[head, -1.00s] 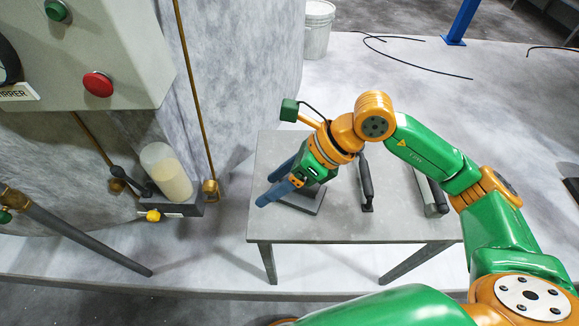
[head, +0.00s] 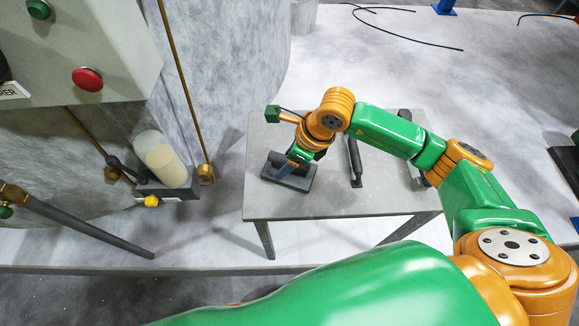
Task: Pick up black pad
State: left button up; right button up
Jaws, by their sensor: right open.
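The black pad (head: 298,183) lies on the left part of the grey table, a dark flat block with a dark bar-like grip (head: 276,158) on top. The arm's wrist hides part of the pad's far right side. My left gripper is not in view.
The grey table (head: 325,203) also bears a dark-handled tool (head: 356,165) in the middle and another tool (head: 417,178) at the right. At the left are a control box (head: 115,35) with green and red buttons and a cloudy cylinder (head: 160,160). The table's front strip is clear.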

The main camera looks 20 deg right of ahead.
jog(key=shift+w+f+b, duration=0.1)
jog(key=shift+f+b, duration=0.15)
jog(key=shift+b, duration=0.1)
dwell(0.4)
grip_shut()
